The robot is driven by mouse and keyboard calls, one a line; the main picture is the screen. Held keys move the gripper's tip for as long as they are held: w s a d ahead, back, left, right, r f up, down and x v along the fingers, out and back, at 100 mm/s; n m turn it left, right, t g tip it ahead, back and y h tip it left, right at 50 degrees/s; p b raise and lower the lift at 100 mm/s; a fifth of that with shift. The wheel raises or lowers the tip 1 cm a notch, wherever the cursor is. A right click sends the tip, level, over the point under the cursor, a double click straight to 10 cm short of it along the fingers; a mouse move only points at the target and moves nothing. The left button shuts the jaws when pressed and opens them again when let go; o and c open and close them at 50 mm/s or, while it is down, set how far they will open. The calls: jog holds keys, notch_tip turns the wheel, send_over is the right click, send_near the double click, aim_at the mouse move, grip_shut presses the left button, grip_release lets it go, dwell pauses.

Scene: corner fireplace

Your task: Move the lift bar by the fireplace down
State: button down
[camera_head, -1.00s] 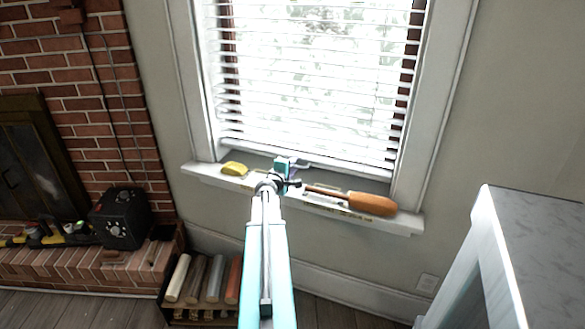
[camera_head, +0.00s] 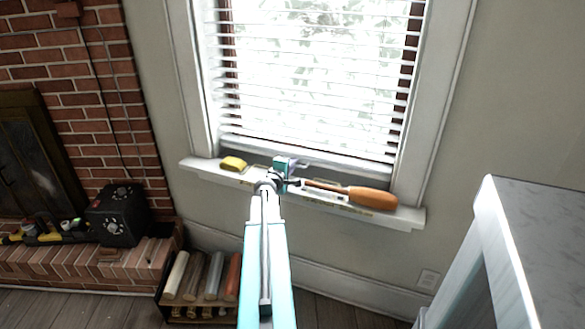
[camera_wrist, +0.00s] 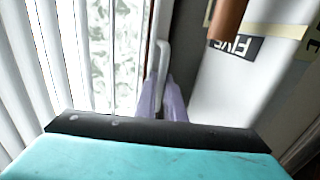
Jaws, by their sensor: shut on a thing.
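The lift bar (camera_wrist: 162,62) is a slim pale handle at the bottom of the window, seen in the wrist view. My gripper (camera_wrist: 163,97) has purple fingers at the near end of this bar and is shut on it. In the head view my gripper (camera_head: 292,164) is at the lower window frame, just above the sill. The bar is too small and too covered by my gripper to make out clearly there.
The white sill (camera_head: 407,218) holds a brown-handled tool (camera_head: 372,198) right of my gripper and a yellow object (camera_head: 233,163) left of it. White blinds (camera_head: 310,60) hang close above. A brick fireplace (camera_head: 90,70) stands left, a pale cabinet (camera_head: 545,225) right.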

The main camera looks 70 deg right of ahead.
jog(key=shift+f, duration=0.5)
jog(key=c, duration=1.8)
grip_release()
jog(key=shift+r, duration=0.1)
jog(key=shift+c, duration=0.2)
jog(key=shift+a, duration=0.15)
